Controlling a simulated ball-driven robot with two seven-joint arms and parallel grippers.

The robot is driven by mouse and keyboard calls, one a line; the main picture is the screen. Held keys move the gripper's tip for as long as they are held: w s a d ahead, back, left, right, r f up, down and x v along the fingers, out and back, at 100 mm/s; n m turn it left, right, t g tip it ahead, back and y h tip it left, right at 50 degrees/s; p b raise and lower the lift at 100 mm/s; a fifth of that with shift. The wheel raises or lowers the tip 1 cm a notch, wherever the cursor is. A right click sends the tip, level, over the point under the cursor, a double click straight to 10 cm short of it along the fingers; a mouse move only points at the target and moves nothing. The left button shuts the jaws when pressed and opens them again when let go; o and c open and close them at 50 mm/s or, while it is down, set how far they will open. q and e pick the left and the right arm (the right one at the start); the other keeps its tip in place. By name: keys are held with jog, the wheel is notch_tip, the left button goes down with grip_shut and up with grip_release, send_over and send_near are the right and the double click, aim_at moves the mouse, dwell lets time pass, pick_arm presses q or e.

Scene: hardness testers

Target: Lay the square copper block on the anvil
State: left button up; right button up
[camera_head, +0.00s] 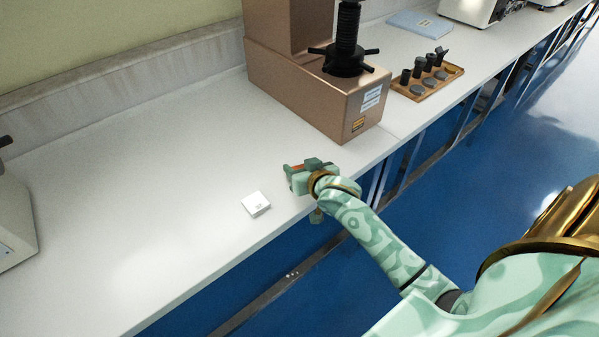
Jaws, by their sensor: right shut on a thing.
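My right gripper (298,170) is over the white bench near its front edge, in front of the copper-coloured hardness tester (302,88). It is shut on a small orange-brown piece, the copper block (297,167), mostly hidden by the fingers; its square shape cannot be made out. The tester has a black threaded screw (348,22) rising from a black spoked handwheel (343,62). The top of the screw is cut off by the frame, and I see no anvil on it. My left gripper is not in view.
A wooden tray (412,96) with dark pieces stands right of the tester. A pale machine (14,222) is at the left edge.

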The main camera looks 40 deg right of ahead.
jog(key=shift+a+f, duration=0.1)
jog(key=shift+f, duration=0.1)
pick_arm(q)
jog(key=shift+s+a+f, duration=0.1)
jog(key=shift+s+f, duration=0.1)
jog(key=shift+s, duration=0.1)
pick_arm(e)
jog(key=shift+r, duration=0.2)
jog(key=shift+f, duration=0.1)
jog(key=o, duration=1.3)
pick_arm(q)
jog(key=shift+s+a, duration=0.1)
pick_arm(e)
jog(key=shift+o, duration=0.3)
